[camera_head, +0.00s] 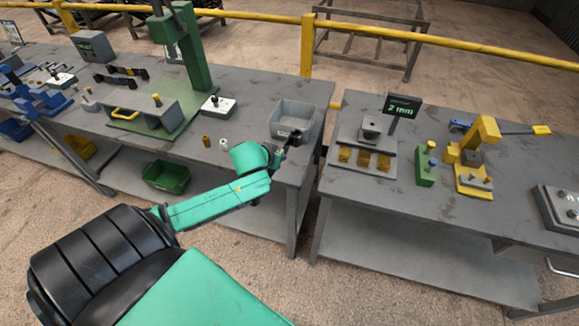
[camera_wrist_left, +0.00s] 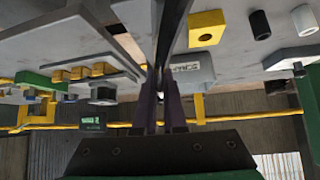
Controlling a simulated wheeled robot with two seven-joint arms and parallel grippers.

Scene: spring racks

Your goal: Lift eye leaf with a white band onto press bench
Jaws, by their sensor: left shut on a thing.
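My left gripper (camera_head: 294,138) is at the right end of the press bench (camera_head: 255,98), close to the front of the grey bin. In the left wrist view the left gripper (camera_wrist_left: 160,98) is shut on a long dark strip (camera_wrist_left: 173,30), which runs up out of the picture. It looks like the eye leaf, but no white band shows on the visible part. In the head view the held strip is too small to make out. The green press (camera_head: 193,50) stands on the left bench. My right gripper is not in view.
The grey bin (camera_head: 293,120) stands just beyond the gripper. A gap separates the right bench (camera_head: 400,200), which carries a display (camera_head: 402,106) and yellow fixtures.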

